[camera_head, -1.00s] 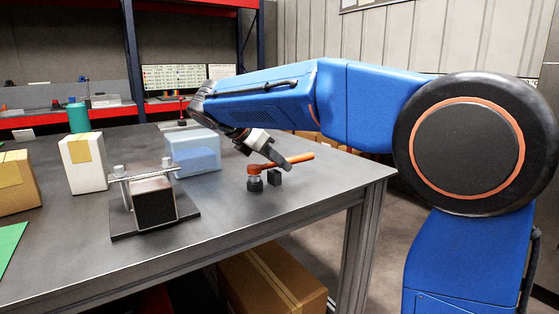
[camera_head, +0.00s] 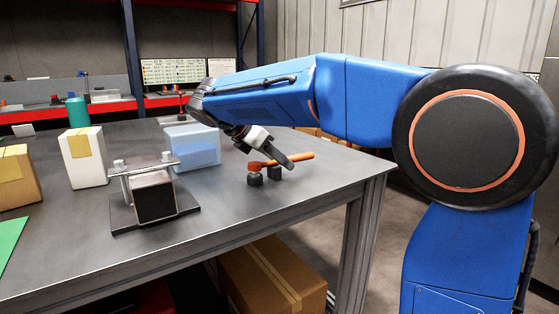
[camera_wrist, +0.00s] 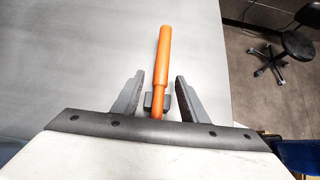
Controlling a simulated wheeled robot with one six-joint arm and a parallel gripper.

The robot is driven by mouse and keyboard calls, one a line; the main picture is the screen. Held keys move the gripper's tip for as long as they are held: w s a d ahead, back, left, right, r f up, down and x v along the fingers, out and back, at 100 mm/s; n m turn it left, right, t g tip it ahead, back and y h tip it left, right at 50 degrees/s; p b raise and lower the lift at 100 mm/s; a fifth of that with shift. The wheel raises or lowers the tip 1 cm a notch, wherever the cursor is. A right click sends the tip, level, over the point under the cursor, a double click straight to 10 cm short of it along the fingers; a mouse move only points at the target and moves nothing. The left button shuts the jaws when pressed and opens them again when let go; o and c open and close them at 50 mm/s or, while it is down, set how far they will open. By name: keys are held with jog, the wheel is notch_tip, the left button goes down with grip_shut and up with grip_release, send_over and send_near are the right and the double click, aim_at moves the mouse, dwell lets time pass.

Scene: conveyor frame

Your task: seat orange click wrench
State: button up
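The orange click wrench (camera_head: 301,156) rests with its handle pointing right, near the right side of the grey table (camera_head: 340,178). Two small black pieces show under it: one at its left end (camera_head: 254,179) and a block (camera_head: 274,173) under the shaft. My gripper (camera_head: 282,161) is low over the wrench. In the wrist view the wrench (camera_wrist: 164,52) runs between the fingers of my gripper (camera_wrist: 160,76), which are open with a gap on each side. The dark block (camera_wrist: 168,101) shows around the shaft there. The wrench's head is hidden behind my gripper body.
A metal fixture with a dark block (camera_head: 155,201) stands left of the wrench on a black plate. The table's right edge is close to the handle.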

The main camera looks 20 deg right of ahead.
jog(key=v, duration=1.7)
jog(key=shift+r, duration=0.1)
